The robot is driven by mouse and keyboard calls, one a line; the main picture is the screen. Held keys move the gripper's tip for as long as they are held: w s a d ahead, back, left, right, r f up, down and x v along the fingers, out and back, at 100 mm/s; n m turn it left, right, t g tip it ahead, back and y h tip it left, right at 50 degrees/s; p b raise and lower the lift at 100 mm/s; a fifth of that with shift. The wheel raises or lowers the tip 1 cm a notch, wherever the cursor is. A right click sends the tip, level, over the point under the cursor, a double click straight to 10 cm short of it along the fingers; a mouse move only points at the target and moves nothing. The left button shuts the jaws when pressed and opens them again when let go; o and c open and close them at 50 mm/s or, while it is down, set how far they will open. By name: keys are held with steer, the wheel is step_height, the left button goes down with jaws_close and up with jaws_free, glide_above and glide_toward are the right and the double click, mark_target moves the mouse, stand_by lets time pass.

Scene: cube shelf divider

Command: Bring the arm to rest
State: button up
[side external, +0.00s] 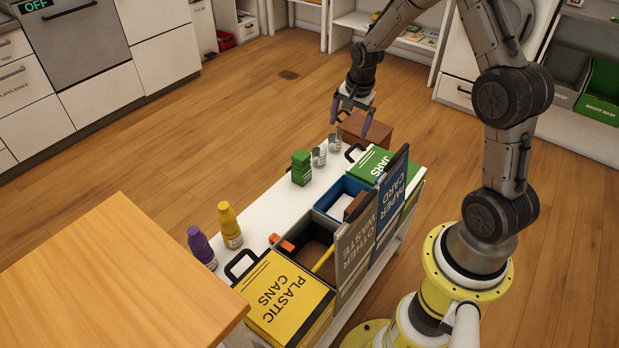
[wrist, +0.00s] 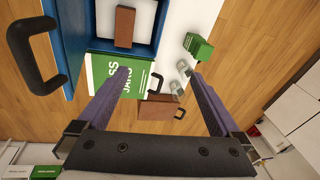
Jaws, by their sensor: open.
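My gripper (side external: 350,130) is open and empty, pointing down near the far end of the white bench in the side external view. In the wrist view my gripper (wrist: 158,74) shows its two purple fingers wide apart with nothing between them. A brown box (side external: 377,131) stands just beyond the bench's far end, close to the gripper; it also shows below the fingertips in the wrist view (wrist: 155,108). The closed green jars lid (side external: 370,163) is near the fingers, and appears by the left finger in the wrist view (wrist: 105,72).
A green carton (side external: 300,170), two clear jars (side external: 319,156), a yellow bottle (side external: 229,225) and a purple bottle (side external: 200,246) stand on the bench. The grey (side external: 355,250) and blue (side external: 391,205) lids are raised; the yellow lid (side external: 285,290) is shut. A wooden table (side external: 120,265) is front left.

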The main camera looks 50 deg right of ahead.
steer(key=s+a+r+n+t, duration=0.2)
steer(key=s+a+r+n, duration=0.2)
steer(key=a+r, duration=0.55)
steer(key=s+a+r+n+t, duration=0.2)
steer(key=s+a+r+n, duration=0.3)
steer(key=r, duration=0.7)
steer(key=s+a+f+n, duration=0.1)
steer(key=s+a+n, duration=0.1)
steer(key=s, duration=0.5)
steer(key=s+a+n+y, duration=0.1)
steer(key=s+a+n, duration=0.2)
steer(key=s+n, duration=0.2)
steer(key=s, duration=0.2)
steer(key=shift+s+a+f+g, duration=0.3)
steer(key=shift+s+a+f, duration=0.05)
steer(key=shift+c, duration=0.2)
